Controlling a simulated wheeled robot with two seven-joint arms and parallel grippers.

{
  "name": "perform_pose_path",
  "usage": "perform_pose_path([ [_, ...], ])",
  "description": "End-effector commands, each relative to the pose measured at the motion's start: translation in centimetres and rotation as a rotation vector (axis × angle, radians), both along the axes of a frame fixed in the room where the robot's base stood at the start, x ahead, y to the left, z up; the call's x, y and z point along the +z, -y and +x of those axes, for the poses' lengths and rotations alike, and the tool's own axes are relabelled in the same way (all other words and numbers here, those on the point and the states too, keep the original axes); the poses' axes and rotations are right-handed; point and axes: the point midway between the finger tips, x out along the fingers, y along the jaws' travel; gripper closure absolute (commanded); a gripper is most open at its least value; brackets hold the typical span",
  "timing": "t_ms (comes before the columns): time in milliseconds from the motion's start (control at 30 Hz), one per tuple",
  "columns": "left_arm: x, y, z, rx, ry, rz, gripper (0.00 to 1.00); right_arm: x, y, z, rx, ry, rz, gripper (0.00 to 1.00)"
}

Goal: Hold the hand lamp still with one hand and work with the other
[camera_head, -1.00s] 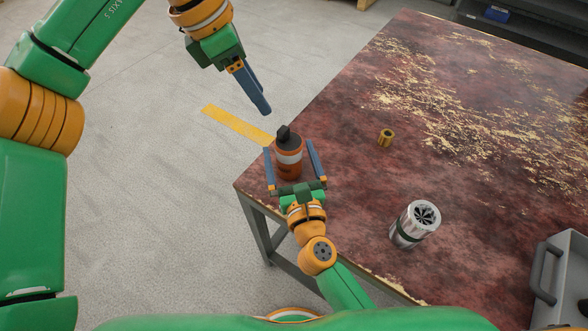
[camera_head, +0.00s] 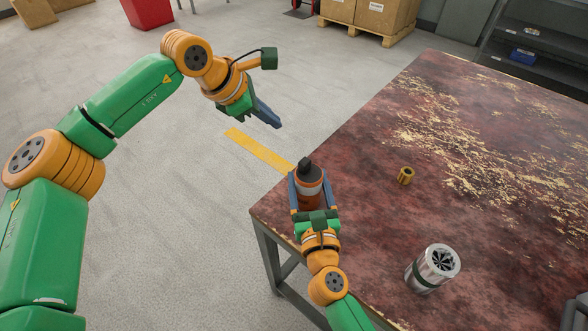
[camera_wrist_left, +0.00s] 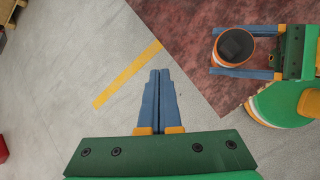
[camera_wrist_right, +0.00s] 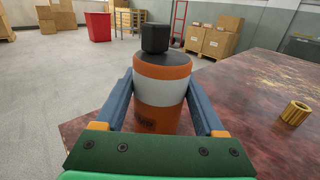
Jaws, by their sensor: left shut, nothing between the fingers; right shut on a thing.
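The hand lamp is an orange cylinder (camera_head: 310,188) with a pale band and a dark cap. It stands upright near the table's left corner. My right gripper (camera_head: 312,190) is shut on its sides; the right wrist view shows a finger on each side of the lamp (camera_wrist_right: 161,90). My left gripper (camera_head: 270,118) is shut and empty, above the floor beyond the table's left edge, up and left of the lamp. In the left wrist view its fingers (camera_wrist_left: 158,95) lie together, and the lamp's dark top (camera_wrist_left: 235,45) shows at upper right, apart from them.
On the worn red table (camera_head: 350,160) stand a small brass ring-like part (camera_head: 405,176) and a silver cylinder with a vaned top (camera_head: 433,268). Between them and the lamp the tabletop is clear. A yellow floor strip (camera_head: 258,150) runs towards the table's edge.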

Motion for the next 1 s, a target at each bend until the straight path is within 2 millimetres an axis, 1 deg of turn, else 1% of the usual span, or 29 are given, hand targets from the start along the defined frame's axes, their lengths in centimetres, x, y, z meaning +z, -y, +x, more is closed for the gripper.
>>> perform_pose_path([
  [33,-2.4,-2.1,1.7,0.004,0.112,-0.004,1.0,0.0,0.0,0.0,0.0,0.0,0.0,0.93],
  [100,-4.6,-4.6,3.3,-0.027,0.315,0.011,1.0,0.0,0.0,0.0,0.0,0.0,0.0,0.93],
  [133,-5.4,-5.5,3.6,-0.048,0.4,0.024,1.0,0.0,0.0,0.0,0.0,0.0,0.0,0.93],
  [167,-6.1,-6.4,3.5,-0.076,0.485,0.037,1.0,0.0,0.0,0.0,0.0,0.0,0.0,0.93],
  [233,-7.2,-7.9,2.4,-0.157,0.678,0.074,1.0,0.0,0.0,0.0,0.0,-0.001,0.0,0.93],
  [267,-7.5,-8.3,1.5,-0.199,0.756,0.086,1.0,0.0,0.0,0.0,0.0,-0.001,0.0,0.93],
  [300,-7.7,-8.6,0.0,-0.254,0.852,0.099,1.0,0.0,0.0,0.0,0.0,-0.001,0.0,0.93],
  [367,-7.7,-8.7,-2.6,-0.337,0.983,0.108,1.0,0.0,0.0,0.0,0.0,-0.001,0.0,0.93],
  [400,-7.5,-8.6,-4.3,-0.387,1.056,0.107,1.0,0.0,0.0,0.0,0.0,-0.001,0.0,0.93],
  [500,-6.8,-8.1,-8.3,-0.484,1.198,0.087,1.0,-0.1,0.0,0.0,0.0,-0.001,0.0,0.93],
  [600,-6.2,-7.8,-10.7,-0.535,1.277,0.066,1.0,0.0,0.0,0.0,0.0,-0.001,0.0,0.93],
  [700,-5.9,-7.6,-11.5,-0.552,1.308,0.056,1.0,0.0,0.0,0.0,0.0,-0.001,0.0,0.93],
  [1000,-5.8,-7.4,-11.3,-0.552,1.311,0.055,1.0,0.0,0.0,0.0,0.0,0.0,0.0,0.93],
])
